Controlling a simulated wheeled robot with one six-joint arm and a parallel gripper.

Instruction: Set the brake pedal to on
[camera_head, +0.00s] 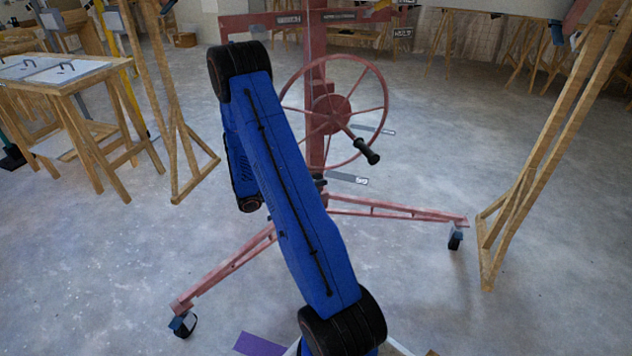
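The panel lift is a red-brown frame with an upright mast (316,150) and a large hand wheel (387,110) with a black handle (367,151). Its low legs spread out to a left caster (183,324) and a right caster (455,237), each with a blue-grey part on top. I cannot pick out the brake pedal for sure. A small dark part (320,181) shows low at the mast, but I cannot tell what it is. My blue arm crosses in front of the lift and covers part of its base. My gripper does not show.
A wooden table (60,84) with light panels stands at the left. Wooden trestle legs stand at the left (183,150) and right (540,150) of the lift. A purple patch (259,345) lies at the bottom edge. The grey floor around the lift is mostly clear.

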